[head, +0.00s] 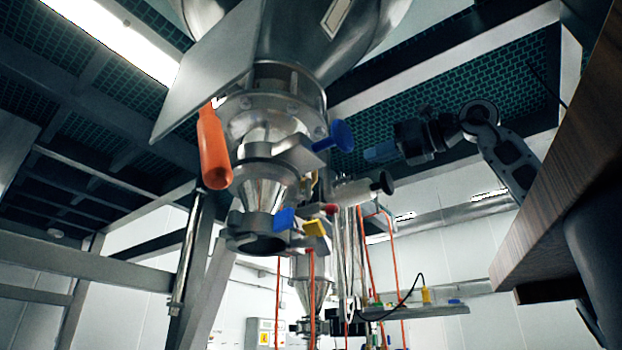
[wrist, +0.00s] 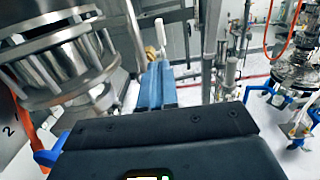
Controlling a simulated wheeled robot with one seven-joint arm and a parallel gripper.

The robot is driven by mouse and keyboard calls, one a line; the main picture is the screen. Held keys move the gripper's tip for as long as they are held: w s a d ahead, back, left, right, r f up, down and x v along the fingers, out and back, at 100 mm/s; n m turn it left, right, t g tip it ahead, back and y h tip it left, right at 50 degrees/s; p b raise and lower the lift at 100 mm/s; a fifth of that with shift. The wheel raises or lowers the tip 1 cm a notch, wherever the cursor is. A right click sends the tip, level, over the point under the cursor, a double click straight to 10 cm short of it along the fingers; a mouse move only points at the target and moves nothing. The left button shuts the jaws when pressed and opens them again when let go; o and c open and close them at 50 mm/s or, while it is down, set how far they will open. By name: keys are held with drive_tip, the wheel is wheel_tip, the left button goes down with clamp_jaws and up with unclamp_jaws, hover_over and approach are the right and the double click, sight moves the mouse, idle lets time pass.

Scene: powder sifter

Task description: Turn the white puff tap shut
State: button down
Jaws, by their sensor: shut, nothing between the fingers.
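My gripper (head: 380,153) is at the right in the head view, with blue fingertips pointing left towards the steel sifter (head: 270,140). In the wrist view my gripper (wrist: 157,84) shows its blue fingers together, with nothing between them. A small white handle (wrist: 160,32) stands just beyond the fingertips there; it looks like the white puff tap, but I cannot tell for sure or read its turn. A gap shows between gripper and sifter in the head view. I cannot pick out the white tap in the head view.
An orange handle (head: 213,148), a blue knob (head: 341,136) and a black knob (head: 386,182) stick out around the sifter. A wooden tabletop edge (head: 560,170) is at the right. In the wrist view steel flanges (wrist: 65,60) fill the left, close to my gripper.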

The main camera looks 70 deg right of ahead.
drive_tip(key=shift+p+x, duration=1.6)
drive_tip(key=shift+x, duration=5.35)
drive_tip(key=shift+d, duration=0.2)
